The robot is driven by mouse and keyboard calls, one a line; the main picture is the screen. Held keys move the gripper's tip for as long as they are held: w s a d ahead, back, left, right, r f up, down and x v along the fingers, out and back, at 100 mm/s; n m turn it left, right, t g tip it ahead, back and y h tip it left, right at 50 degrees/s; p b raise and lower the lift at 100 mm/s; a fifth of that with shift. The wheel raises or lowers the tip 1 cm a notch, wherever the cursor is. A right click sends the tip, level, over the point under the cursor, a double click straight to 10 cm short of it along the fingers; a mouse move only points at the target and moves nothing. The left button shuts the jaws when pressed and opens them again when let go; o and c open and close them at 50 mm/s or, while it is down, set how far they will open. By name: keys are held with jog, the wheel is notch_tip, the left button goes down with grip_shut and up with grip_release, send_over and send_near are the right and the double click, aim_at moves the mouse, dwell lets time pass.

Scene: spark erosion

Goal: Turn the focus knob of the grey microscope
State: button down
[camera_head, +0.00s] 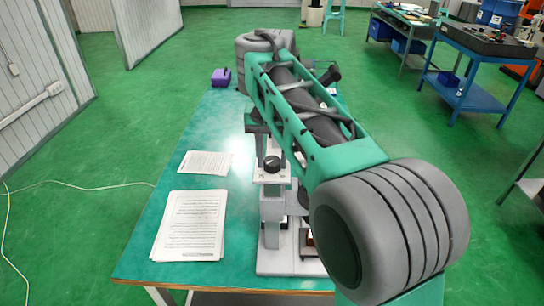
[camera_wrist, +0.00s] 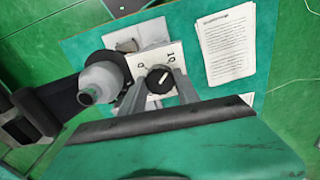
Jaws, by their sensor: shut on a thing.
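The grey microscope (camera_head: 270,258) stands on the green-topped bench, partly hidden behind my arm in the head view. Its focus knob (camera_wrist: 160,80) is round and black with a white pointer line, set on a white plate with markings. The knob also shows in the head view (camera_head: 272,163). My gripper (camera_wrist: 161,78) has one finger on each side of the knob and is shut on it. In the wrist view, the pointer line is slanted. A grey eyepiece-like part (camera_wrist: 103,81) is left of the knob. My arm hides much of the microscope's right side.
Two stacks of printed sheets (camera_head: 188,226) (camera_head: 205,162) lie on the bench (camera_head: 146,250) left of the microscope. A purple box (camera_head: 221,77) is at its far end. A blue trolley (camera_head: 470,95) stands at back right. Green floor is open on both sides.

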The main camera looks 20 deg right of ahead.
aim_at(272, 160)
jog(key=shift+m, duration=1.5)
jog(key=c, duration=0.9)
grip_release()
notch_tip(272, 160, up, 8)
jog(key=p, duration=0.7)
jog(key=shift+f, duration=0.1)
